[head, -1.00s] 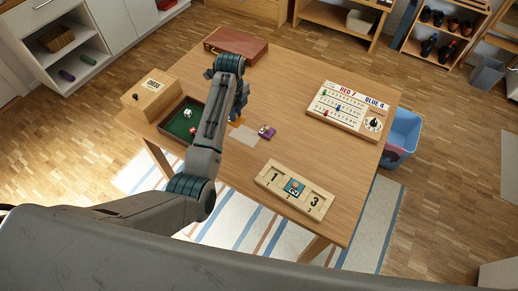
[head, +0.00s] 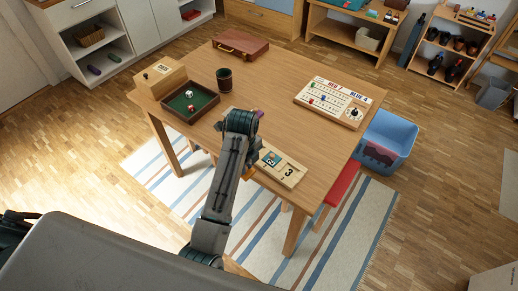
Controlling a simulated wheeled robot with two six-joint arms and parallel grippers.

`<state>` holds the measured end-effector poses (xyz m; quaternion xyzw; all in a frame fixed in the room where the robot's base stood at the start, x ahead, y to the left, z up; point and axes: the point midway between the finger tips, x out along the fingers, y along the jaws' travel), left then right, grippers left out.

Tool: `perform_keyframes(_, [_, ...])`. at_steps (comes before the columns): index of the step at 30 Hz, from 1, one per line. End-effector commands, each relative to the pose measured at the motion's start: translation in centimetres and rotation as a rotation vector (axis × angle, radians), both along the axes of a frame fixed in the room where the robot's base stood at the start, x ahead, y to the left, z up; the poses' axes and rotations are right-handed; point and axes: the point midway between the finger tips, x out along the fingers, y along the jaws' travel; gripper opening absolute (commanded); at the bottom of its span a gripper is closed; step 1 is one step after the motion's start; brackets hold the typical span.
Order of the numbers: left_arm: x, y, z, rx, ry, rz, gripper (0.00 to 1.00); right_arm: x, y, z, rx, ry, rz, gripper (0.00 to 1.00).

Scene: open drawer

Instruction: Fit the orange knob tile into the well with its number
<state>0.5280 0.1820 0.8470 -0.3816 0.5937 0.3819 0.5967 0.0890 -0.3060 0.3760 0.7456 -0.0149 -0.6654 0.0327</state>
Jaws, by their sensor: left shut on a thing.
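The wooden board (head: 295,178) with numbered wells lies near the table's front edge. A teal tile (head: 271,158) sits in its middle well, and the well marked 3 (head: 288,172) is empty. My arm hides the board's left end, including the well marked 1. My left gripper (head: 249,166) is over that end, mostly hidden behind its own wrist. It is shut on the orange tile, of which at most a sliver shows. A purple tile (head: 260,113) peeks out behind the wrist. My right gripper is not in view.
A green dice tray (head: 190,102), a wooden box (head: 160,77), a dark cup (head: 224,79) and a brown case (head: 241,43) stand on the table's left and back. A scoreboard (head: 331,101) lies at the right. The middle of the table is clear.

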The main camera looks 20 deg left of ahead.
Motion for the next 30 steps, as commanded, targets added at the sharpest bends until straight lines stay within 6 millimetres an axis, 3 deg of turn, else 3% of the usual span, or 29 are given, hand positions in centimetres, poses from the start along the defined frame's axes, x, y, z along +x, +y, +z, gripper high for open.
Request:
perform_keyframes(6, [5.5, 0.3, -0.1, 0.002, 0.000, 0.000, 0.00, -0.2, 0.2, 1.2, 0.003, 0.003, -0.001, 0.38])
perform_keyframes(15, [11.3, 0.6, -0.8, 0.001, 0.002, 0.001, 0.00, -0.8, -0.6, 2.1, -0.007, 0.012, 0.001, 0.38])
perform_keyframes(25, [13.7, 0.6, -1.2, 0.000, 0.002, 0.000, 0.00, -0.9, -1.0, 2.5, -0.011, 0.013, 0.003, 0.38])
perform_keyframes(30, [13.5, 0.6, -3.9, -0.001, 0.004, 0.000, 0.00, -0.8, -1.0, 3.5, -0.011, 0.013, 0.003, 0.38])
